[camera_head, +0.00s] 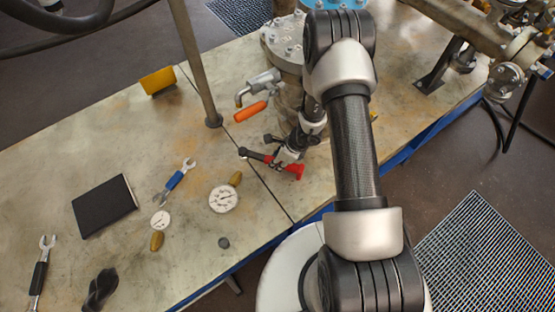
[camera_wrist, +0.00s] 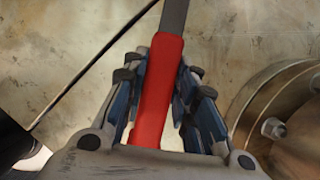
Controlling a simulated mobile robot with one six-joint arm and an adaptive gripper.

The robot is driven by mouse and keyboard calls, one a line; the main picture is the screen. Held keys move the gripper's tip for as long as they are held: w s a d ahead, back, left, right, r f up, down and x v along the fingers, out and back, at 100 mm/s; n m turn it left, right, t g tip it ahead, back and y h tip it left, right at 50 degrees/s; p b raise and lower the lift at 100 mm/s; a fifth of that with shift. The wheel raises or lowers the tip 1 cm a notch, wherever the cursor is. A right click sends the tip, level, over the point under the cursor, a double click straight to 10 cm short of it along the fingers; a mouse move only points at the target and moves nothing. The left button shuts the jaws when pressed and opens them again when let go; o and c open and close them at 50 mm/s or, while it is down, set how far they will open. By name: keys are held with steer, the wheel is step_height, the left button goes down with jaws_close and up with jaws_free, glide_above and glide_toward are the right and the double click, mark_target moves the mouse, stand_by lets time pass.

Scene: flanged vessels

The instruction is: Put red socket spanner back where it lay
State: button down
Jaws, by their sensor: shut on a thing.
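The red socket spanner (camera_head: 297,170) is in my gripper (camera_head: 283,160), close to the metal bench and beside the base of the flanged vessel. Its red handle points right and its dark shaft points left in the head view. In the wrist view the red handle (camera_wrist: 158,85) runs between the two blue-padded fingers of my gripper (camera_wrist: 163,85), with the grey shaft (camera_wrist: 174,15) going out at the top. My gripper is shut on the handle. I cannot tell whether the spanner touches the bench. The socket end is outside the wrist view.
The flanged vessel (camera_head: 285,38) stands just behind, with an orange-handled valve (camera_head: 250,111). A post (camera_head: 195,65) rises to the left. Gauges (camera_head: 224,198), a blue-handled wrench (camera_head: 175,180), a black book (camera_head: 104,206) and a yellow bracket (camera_head: 158,81) lie on the left.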

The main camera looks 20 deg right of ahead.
steer(key=shift+f, duration=0.1)
steer(key=c, duration=1.2)
jaws_free()
steer(key=v, duration=1.2)
